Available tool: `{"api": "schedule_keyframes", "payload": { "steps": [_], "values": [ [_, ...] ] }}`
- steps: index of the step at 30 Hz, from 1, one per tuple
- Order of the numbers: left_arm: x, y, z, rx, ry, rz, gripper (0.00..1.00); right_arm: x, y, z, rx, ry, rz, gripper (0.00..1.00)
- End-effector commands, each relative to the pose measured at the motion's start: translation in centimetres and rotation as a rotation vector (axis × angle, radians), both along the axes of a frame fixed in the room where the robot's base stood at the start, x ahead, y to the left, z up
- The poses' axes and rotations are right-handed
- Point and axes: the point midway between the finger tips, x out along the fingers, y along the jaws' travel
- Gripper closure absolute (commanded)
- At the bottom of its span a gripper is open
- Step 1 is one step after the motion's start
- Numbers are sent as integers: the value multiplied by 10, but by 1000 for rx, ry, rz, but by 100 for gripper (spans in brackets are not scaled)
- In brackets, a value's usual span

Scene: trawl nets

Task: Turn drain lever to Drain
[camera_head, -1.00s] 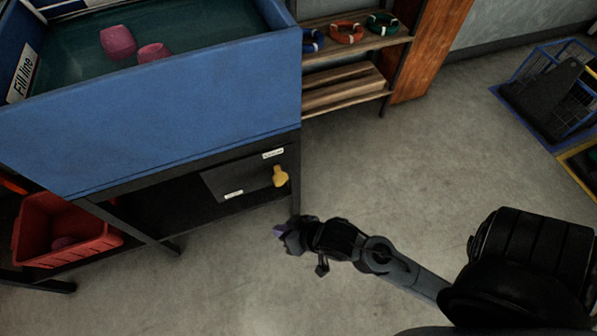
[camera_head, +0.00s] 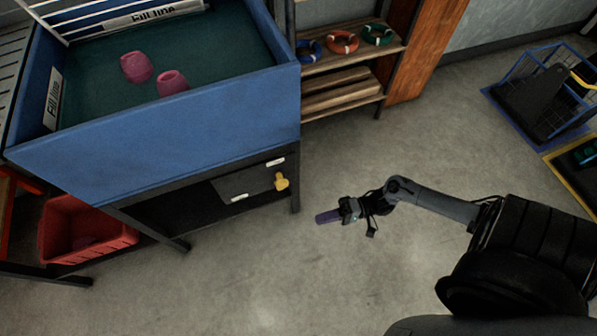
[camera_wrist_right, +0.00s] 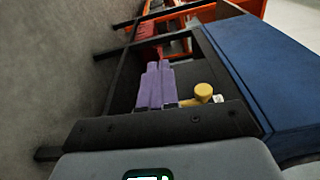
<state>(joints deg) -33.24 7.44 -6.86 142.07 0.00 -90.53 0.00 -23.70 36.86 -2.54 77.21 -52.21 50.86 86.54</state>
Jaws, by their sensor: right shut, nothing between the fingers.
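The yellow drain lever (camera_head: 281,182) sits on a dark panel (camera_head: 245,183) under the blue tank, at the tank's right end. White labels lie above it and to its lower left; I cannot read them. The lever also shows in the right wrist view (camera_wrist_right: 203,91), just right of my fingers. My right gripper (camera_head: 322,217) has purple fingers, is shut and empty, and is apart from the lever, to its lower right in the head view. Its fingers (camera_wrist_right: 157,85) point toward the panel in the wrist view. My left gripper is out of view.
The blue tank (camera_head: 170,140) holds water and two pink floats (camera_head: 172,82). A red crate (camera_head: 85,235) stands at lower left. Black frame legs (camera_head: 296,200) stand near the lever. The floor before my right arm is clear.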

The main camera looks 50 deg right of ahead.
Motion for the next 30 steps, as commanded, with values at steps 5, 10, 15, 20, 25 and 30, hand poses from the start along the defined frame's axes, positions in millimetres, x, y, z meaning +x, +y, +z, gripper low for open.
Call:
{"api": "schedule_keyframes", "payload": {
  "steps": [5, 10, 15, 20, 25, 30],
  "values": [
    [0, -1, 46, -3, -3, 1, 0, 12, -96, 46, -84, 57, -22, 100],
    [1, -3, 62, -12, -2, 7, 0, 31, -128, 77, -158, 32, -19, 100],
    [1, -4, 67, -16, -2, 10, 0, 39, -134, 90, -173, 15, -16, 100],
    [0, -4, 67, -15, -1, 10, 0, 40, -133, 90, -173, 12, -16, 100],
    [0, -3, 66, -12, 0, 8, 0, 40, -133, 90, -173, 12, -16, 100],
    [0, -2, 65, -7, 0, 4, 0, 42, -130, 89, -172, 10, -15, 100]
  ]
}}
